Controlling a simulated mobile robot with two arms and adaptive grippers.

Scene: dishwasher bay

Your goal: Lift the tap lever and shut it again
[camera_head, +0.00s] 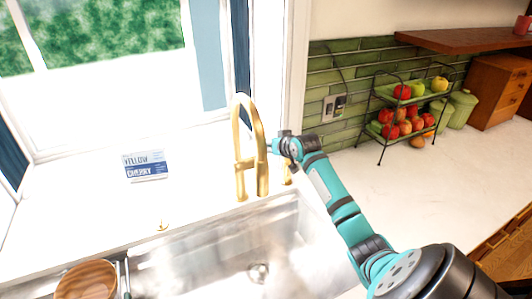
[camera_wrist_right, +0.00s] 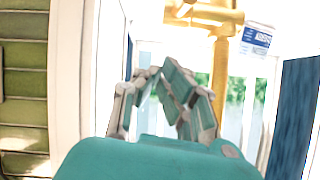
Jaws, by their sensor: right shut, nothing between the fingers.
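The gold tap (camera_head: 262,160) stands behind the sink with a tall arched spout. My right gripper (camera_head: 272,147) reaches in from the right, close beside the tap's upright; I cannot tell whether it touches. In the right wrist view the gripper (camera_wrist_right: 163,68) has its grey-and-teal fingers shut with nothing between them. The tap also shows there, upside down (camera_wrist_right: 222,62), beyond the fingers and to their right. A small gold part (camera_head: 288,174) sits below my right wrist; I cannot tell whether it is the lever. My left gripper is not in view.
The steel sink (camera_head: 205,245) lies in front of the tap, with a round wooden item (camera_head: 87,280) at its left. A blue-and-white box (camera_head: 145,166) stands on the sill. A two-tier fruit rack (camera_head: 378,135) stands right.

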